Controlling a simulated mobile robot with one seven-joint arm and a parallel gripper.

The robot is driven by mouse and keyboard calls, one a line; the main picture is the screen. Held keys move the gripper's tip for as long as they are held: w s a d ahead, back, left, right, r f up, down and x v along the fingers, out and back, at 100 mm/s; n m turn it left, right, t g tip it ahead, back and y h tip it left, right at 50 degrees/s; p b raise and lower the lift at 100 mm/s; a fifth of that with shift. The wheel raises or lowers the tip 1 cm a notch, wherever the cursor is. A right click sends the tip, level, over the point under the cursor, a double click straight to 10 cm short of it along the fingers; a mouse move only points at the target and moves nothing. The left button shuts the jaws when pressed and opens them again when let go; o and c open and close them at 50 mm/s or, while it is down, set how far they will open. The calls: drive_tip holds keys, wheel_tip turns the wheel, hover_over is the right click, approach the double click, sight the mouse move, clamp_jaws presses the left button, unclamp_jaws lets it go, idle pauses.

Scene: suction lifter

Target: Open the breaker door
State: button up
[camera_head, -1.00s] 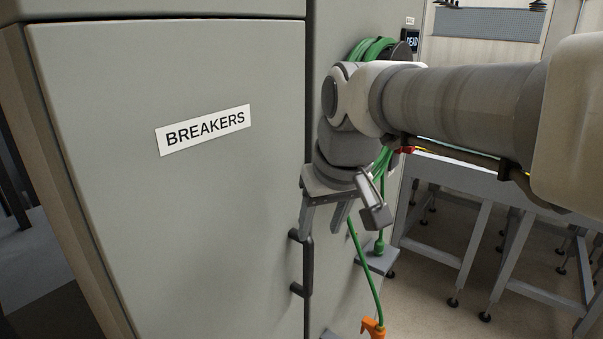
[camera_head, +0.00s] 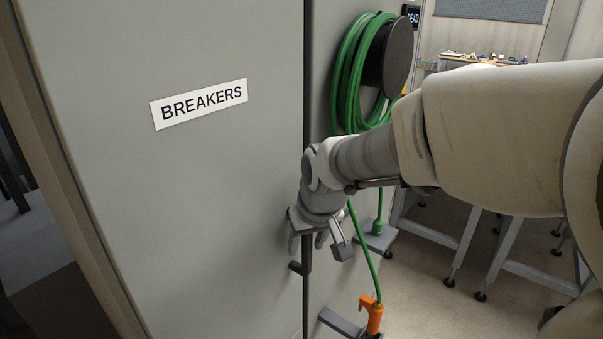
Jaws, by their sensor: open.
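The breaker door (camera_head: 220,190) is a large grey panel with a BREAKERS label (camera_head: 204,104). It looks shut, with a dark seam along its right edge. Its black bar handle (camera_head: 303,266) is by that seam; only the lower end shows, the upper part hidden behind my gripper. My gripper (camera_head: 306,244) is open and at the handle, pointing down, with one finger to the left of the bar's line and one to the right. I cannot tell whether the fingers touch the handle.
A coiled green hose (camera_head: 352,80) hangs on the wall right of the door. A green line runs down to an orange connector (camera_head: 371,315) near a grey bracket (camera_head: 340,323). Grey table frames (camera_head: 440,232) stand at the right, with open floor before them.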

clamp_jaws()
idle(1.4)
